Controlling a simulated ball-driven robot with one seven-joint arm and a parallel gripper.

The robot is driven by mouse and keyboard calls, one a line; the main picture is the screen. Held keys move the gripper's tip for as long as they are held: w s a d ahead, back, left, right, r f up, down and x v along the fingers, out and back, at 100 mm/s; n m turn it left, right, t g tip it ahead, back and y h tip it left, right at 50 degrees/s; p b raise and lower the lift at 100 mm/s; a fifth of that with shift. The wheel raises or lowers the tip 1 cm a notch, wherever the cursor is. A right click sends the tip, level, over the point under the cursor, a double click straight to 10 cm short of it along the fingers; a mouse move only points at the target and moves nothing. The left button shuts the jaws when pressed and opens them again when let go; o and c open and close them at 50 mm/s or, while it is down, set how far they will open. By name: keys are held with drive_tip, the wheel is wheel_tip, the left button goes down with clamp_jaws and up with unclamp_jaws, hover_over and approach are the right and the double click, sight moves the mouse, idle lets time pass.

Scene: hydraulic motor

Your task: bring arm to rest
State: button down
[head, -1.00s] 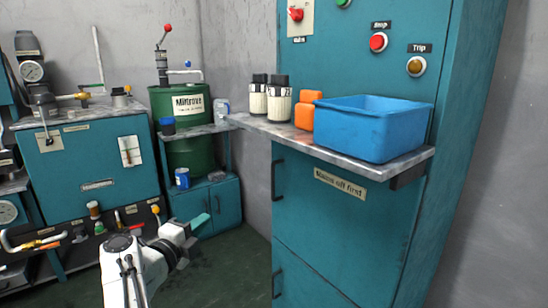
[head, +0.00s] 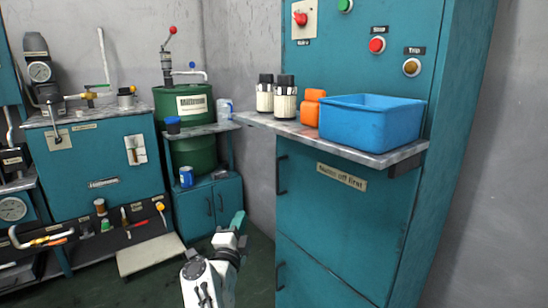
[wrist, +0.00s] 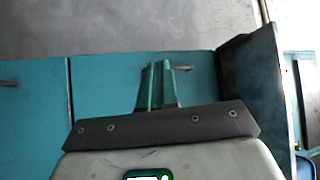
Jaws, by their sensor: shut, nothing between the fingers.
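My gripper (head: 238,221) is low in the middle of the head view, in front of the gap between the small teal cabinet and the tall teal cabinet. Its green fingers are together and hold nothing. In the wrist view the closed green fingers (wrist: 160,85) point toward a teal cabinet front (wrist: 110,85). They look apart from it, though the distance is hard to tell. The white arm behind the gripper is folded low, near the bottom edge of the head view.
The tall teal cabinet (head: 330,220) has a jutting shelf (head: 290,128) with a blue bin (head: 365,125), an orange bottle (head: 310,108) and two white jars. A green drum (head: 190,105) and a teal workbench (head: 95,165) stand left. A pale board (head: 150,255) lies on the floor.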

drive_tip(key=s+d+f+n+g+y, duration=0.1)
drive_tip(key=s+d+f+n+y, duration=0.2)
drive_tip(key=d+f+n+y, duration=0.65)
drive_tip(key=s+d+f+n+g, duration=0.7)
drive_tip(key=s+d+f, duration=0.4)
drive_tip(key=s+d, duration=0.15)
drive_tip(key=s+d+f+g+h, duration=0.2)
drive_tip(key=s+d+f, duration=0.15)
drive_tip(key=s, duration=0.35)
drive_tip(key=s+d+f+g+h, duration=0.1)
drive_tip(key=s+d+f+g, duration=0.25)
drive_tip(key=s, duration=0.45)
drive_tip(key=s+d+r+g+h, duration=0.1)
drive_tip(key=s+d+g+h, duration=0.2)
drive_tip(key=s, duration=0.9)
drive_tip(key=s+d+g, duration=0.3)
drive_tip(key=s+d, duration=0.1)
drive_tip(key=s, duration=0.8)
wheel_tip(320, 180, up, 33)
drive_tip(key=s+p, duration=0.1)
drive_tip(key=p, duration=3.1)
drive_tip(key=shift+d, duration=0.2)
drive_tip(key=shift+f+h, duration=0.1)
drive_tip(key=shift+h, duration=0.15)
